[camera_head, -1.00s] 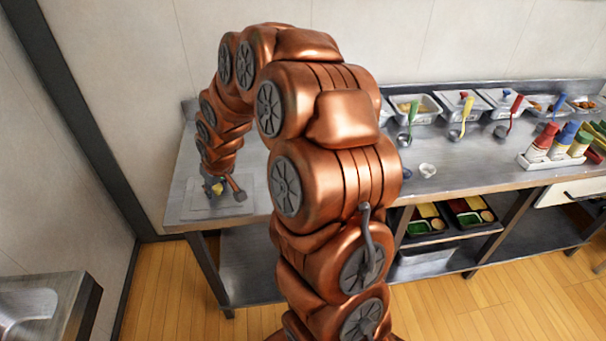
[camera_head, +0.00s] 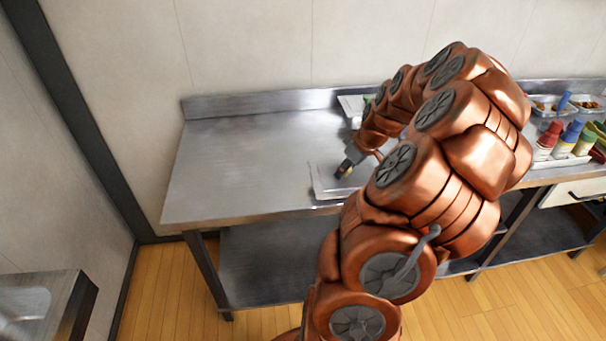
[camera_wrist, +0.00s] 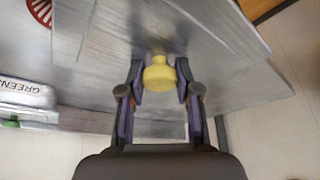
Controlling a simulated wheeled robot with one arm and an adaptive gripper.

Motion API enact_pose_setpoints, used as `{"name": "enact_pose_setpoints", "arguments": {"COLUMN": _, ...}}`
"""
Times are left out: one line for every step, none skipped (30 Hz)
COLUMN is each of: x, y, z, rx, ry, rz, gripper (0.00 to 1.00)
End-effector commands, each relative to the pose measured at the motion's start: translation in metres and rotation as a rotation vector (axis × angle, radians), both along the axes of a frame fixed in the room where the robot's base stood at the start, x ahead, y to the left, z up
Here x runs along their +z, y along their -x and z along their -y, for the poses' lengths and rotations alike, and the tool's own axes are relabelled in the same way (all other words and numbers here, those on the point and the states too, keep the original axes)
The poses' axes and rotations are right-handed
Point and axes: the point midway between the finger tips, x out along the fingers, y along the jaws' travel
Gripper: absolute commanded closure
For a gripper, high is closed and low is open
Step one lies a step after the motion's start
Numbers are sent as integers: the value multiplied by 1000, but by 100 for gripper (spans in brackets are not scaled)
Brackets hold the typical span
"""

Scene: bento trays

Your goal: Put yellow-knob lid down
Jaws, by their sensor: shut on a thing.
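The yellow-knob lid is a flat grey metal plate (camera_wrist: 215,45) with a yellow knob (camera_wrist: 158,74) on it. In the wrist view the knob sits between my two fingers, and my gripper (camera_wrist: 158,92) is shut on it. In the head view the lid (camera_head: 322,184) is near the front edge of the steel counter, left of my arm, with my gripper (camera_head: 346,168) at its knob. It looks roughly level. My arm covers its right side, and I cannot tell how high it is above the counter.
The steel counter (camera_head: 235,165) is bare to the left of the lid. A pan (camera_head: 352,103) shows partly behind my arm. Squeeze bottles (camera_head: 570,135) stand in a holder at the right. The wrist view shows a white container with "GREEN" lettering (camera_wrist: 28,94) and a red slotted thing (camera_wrist: 40,10).

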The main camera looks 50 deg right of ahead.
Motion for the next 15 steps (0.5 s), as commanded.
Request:
{"name": "enact_pose_setpoints", "arguments": {"x": -1, "y": 7, "z": 5, "rx": -3, "ry": 0, "rz": 0, "gripper": 100}}
{"name": "enact_pose_setpoints", "arguments": {"x": -1, "y": 9, "z": 6, "rx": -2, "ry": -1, "rz": -1, "gripper": 100}}
{"name": "enact_pose_setpoints", "arguments": {"x": 0, "y": 11, "z": 7, "rx": 1, "ry": -1, "rz": -1, "gripper": 100}}
{"name": "enact_pose_setpoints", "arguments": {"x": 0, "y": 11, "z": 8, "rx": 3, "ry": -1, "rz": -2, "gripper": 100}}
{"name": "enact_pose_setpoints", "arguments": {"x": 0, "y": 9, "z": 8, "rx": 4, "ry": -2, "rz": -2, "gripper": 100}}
{"name": "enact_pose_setpoints", "arguments": {"x": 0, "y": 6, "z": 7, "rx": 5, "ry": -1, "rz": -3, "gripper": 100}}
{"name": "enact_pose_setpoints", "arguments": {"x": 0, "y": 1, "z": 6, "rx": 6, "ry": -1, "rz": -3, "gripper": 100}}
{"name": "enact_pose_setpoints", "arguments": {"x": 0, "y": -4, "z": 5, "rx": 6, "ry": -2, "rz": -3, "gripper": 100}}
{"name": "enact_pose_setpoints", "arguments": {"x": -1, "y": -12, "z": 3, "rx": 7, "ry": -3, "rz": -4, "gripper": 100}}
{"name": "enact_pose_setpoints", "arguments": {"x": -1, "y": -18, "z": 1, "rx": 7, "ry": -2, "rz": -5, "gripper": 100}}
{"name": "enact_pose_setpoints", "arguments": {"x": -2, "y": -25, "z": 0, "rx": 7, "ry": -2, "rz": -6, "gripper": 100}}
{"name": "enact_pose_setpoints", "arguments": {"x": -2, "y": -33, "z": -2, "rx": 8, "ry": -2, "rz": -5, "gripper": 100}}
{"name": "enact_pose_setpoints", "arguments": {"x": -2, "y": -40, "z": -4, "rx": 8, "ry": -1, "rz": -5, "gripper": 100}}
{"name": "enact_pose_setpoints", "arguments": {"x": -3, "y": -46, "z": -5, "rx": 8, "ry": -1, "rz": -4, "gripper": 100}}
{"name": "enact_pose_setpoints", "arguments": {"x": -3, "y": -55, "z": -6, "rx": 6, "ry": -1, "rz": -3, "gripper": 100}}
